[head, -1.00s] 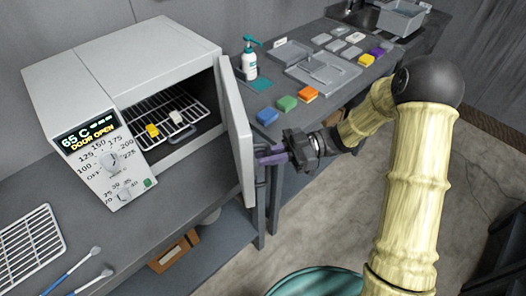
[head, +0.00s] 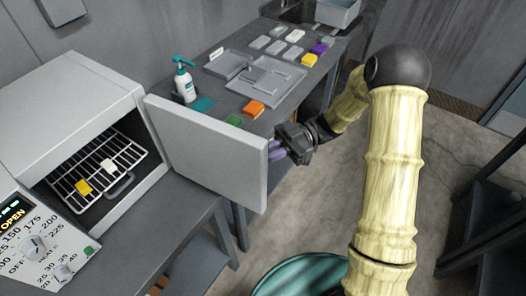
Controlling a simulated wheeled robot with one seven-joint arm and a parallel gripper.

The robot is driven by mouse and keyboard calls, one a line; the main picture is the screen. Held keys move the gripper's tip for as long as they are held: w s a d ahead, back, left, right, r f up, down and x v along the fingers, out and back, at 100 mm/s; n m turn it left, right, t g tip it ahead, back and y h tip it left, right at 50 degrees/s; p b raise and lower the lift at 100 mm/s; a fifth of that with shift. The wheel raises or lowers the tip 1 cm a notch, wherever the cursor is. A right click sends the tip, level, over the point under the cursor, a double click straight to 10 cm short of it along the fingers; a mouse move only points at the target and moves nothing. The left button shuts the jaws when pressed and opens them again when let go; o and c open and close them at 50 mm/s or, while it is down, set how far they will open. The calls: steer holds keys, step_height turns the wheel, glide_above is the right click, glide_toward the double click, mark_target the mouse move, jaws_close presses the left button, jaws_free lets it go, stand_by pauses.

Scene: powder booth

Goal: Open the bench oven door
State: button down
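The bench oven (head: 75,90) stands at the left of the head view. Its grey door (head: 212,150) is swung wide open to the right, and the inside is in plain view.
Behind the door, the bench holds a pump bottle (head: 184,80), a green block (head: 236,120), an orange block (head: 254,108), a grey tray (head: 262,85) and several small blocks. A teal round object (head: 300,278) is at the bottom. Floor is clear right of my gripper.

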steer(key=shift+w, duration=0.5)
steer(key=shift+s, duration=0.2)
steer(key=c, duration=1.5)
jaws_free()
steer(key=shift+a, duration=0.1)
steer(key=shift+c, duration=0.2)
steer(key=b+v, duration=0.3)
steer(key=v, duration=1.5)
steer(key=shift+s, duration=0.15)
